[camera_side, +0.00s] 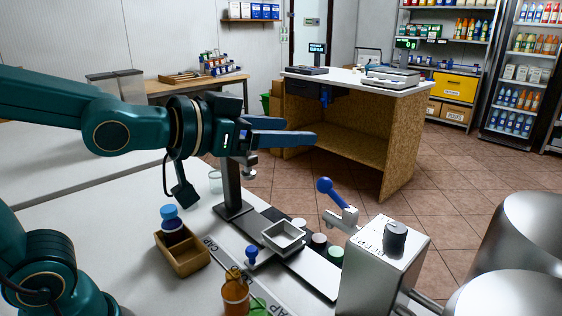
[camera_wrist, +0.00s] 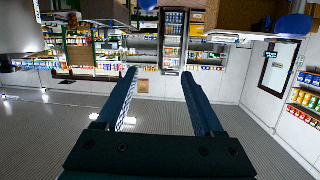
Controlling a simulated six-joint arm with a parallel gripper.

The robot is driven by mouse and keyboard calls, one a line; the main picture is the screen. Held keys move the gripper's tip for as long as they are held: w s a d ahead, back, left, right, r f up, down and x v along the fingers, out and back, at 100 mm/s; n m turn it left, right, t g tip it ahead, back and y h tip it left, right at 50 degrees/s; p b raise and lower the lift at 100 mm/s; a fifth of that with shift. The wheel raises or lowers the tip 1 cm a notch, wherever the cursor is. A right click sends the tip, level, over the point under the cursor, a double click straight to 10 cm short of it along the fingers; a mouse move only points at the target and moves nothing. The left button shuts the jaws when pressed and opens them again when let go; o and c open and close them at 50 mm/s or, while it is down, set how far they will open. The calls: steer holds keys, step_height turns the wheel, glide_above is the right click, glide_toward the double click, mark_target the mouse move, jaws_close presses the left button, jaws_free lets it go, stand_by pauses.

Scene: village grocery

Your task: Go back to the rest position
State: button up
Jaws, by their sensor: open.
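My gripper (camera_side: 298,130) is held level above the white worktop in the side view, its two blue fingers pointing right. It is open with nothing between the fingers. In the wrist view the fingers (camera_wrist: 158,75) stand apart, with floor and distant shelves showing between them. Below the gripper in the side view are a dark upright post (camera_side: 232,188) and a small square metal tray (camera_side: 284,238). The gripper looks clear of the tray; its gap to the post top is hard to judge.
A metal machine with a blue-ended lever (camera_side: 325,186) is at right. A counter (camera_side: 345,78) stands behind, with open floor between.

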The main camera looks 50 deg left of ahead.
steer(key=s+a+f+n+g+y, duration=0.1)
steer(key=s+a+f+g, duration=0.1)
steer(key=s+f+g, duration=0.7)
steer(key=s+f, duration=0.3)
steer(key=s, duration=0.3)
steer(key=shift+s+a+n+g+y, duration=0.2)
steer(key=shift+a+n+g+y, duration=0.1)
steer(key=shift+a+n+g, duration=0.1)
